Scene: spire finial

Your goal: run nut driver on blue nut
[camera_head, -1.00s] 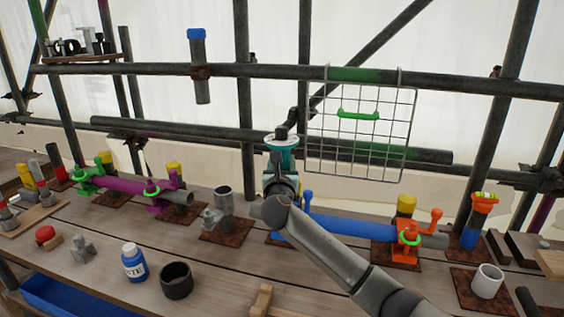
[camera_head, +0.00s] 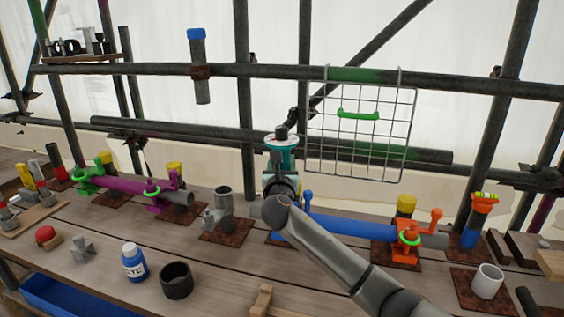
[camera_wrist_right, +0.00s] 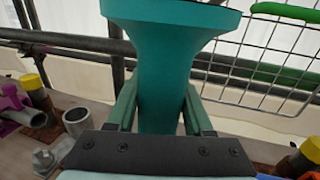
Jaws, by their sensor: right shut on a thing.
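My right gripper (camera_wrist_right: 158,100) is shut on a teal tool, the nut driver (camera_wrist_right: 165,62). The tool flares to a wide top in the right wrist view. In the head view the nut driver (camera_head: 281,143) stands upright above the bench, with a pale disc and a dark tip on top. A blue pipe (camera_head: 350,226) lies to the right behind my arm. A small blue part (camera_head: 307,197) shows at its left end, beside my wrist; I cannot tell whether it is the blue nut. My arm hides the rest of that end. My left gripper is out of view.
A wire rack (camera_head: 385,160) with a green handle hangs close right of the tool. Orange clamps (camera_head: 410,240) hold the blue pipe's right end. A grey fitting (camera_head: 222,206) stands left of my wrist. A blue-labelled bottle (camera_head: 134,263) and a black cup (camera_head: 176,281) stand in front.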

